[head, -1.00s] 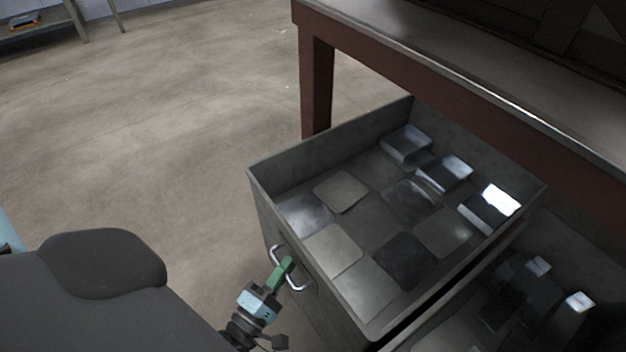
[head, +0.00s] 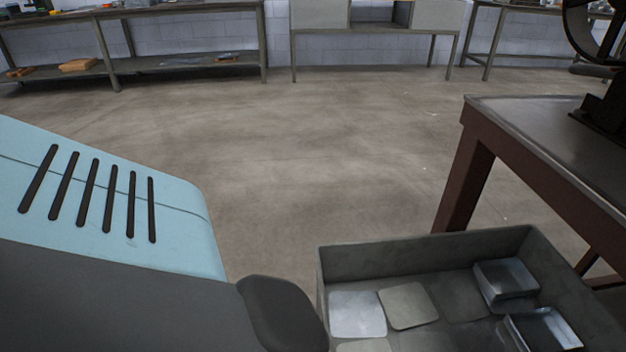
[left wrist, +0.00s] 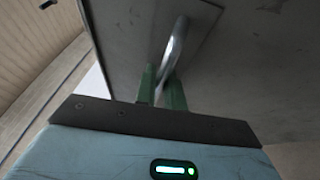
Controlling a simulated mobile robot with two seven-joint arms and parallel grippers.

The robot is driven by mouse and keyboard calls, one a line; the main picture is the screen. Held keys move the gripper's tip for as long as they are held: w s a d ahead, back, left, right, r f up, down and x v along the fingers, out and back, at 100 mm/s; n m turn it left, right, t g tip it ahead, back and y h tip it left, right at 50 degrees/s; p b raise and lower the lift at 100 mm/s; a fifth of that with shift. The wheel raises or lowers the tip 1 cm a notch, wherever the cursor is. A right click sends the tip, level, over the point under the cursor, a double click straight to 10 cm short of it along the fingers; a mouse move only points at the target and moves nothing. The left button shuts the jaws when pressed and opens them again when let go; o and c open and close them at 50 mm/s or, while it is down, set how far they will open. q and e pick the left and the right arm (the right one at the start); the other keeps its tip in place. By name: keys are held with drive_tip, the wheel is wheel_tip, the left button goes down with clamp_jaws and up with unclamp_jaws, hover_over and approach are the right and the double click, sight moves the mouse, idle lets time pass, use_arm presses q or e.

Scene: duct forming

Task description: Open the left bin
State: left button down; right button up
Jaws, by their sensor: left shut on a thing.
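The left bin (head: 390,262) is a grey metal drawer at the lower right of the head view, pulled out from beside the red-legged table. Flat square plates (head: 356,314) and small metal trays (head: 505,279) lie inside it. Its front wall is mostly cut off or hidden in the head view. In the left wrist view the bin's front face (left wrist: 240,65) fills the upper right, with its curved metal handle (left wrist: 176,45). My left gripper (left wrist: 163,90) is shut on the handle, its green fingers on either side of it. My right gripper is not in view.
A work table (head: 545,130) with red-brown legs stands at the right, close to the bin. Open concrete floor (head: 300,150) lies ahead. Workbenches (head: 190,70) line the far wall.

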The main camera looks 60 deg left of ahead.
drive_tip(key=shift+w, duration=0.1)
use_arm(q)
drive_tip(key=c, duration=1.8)
unclamp_jaws()
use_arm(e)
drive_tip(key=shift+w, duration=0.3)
use_arm(q)
drive_tip(key=s, duration=0.2)
drive_tip(key=s+f, duration=0.1)
drive_tip(key=s, duration=0.4)
drive_tip(key=shift+s+d+f, duration=0.15)
drive_tip(key=shift+s+f, duration=0.05)
drive_tip(key=shift+s, duration=0.2)
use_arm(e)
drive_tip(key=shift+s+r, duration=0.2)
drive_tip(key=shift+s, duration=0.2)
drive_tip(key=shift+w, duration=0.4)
